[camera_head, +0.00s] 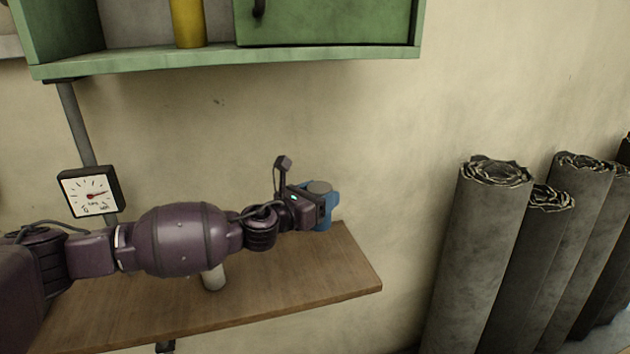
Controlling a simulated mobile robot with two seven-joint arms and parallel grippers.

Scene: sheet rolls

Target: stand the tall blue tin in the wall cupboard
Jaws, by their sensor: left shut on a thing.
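The blue tin (326,217) has a grey round top and is upright over the right end of the wooden shelf (345,270). My left gripper (318,205) reaches it from the left and is shut on it. The gripper hides part of the tin, and I cannot tell whether its base touches the shelf. The green wall cupboard (230,57) hangs above, cut off by the top edge. Its left compartment is open and holds a yellow tin (187,22). A green door with a dark handle covers its right part. My right gripper is not in view.
A square gauge (90,191) on a grey pipe is on the wall at left. A pale cylinder (213,279) stands on the shelf, partly behind my left arm. Several dark sheet rolls (485,250) lean on the right. The wall between cupboard and shelf is clear right of the gauge.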

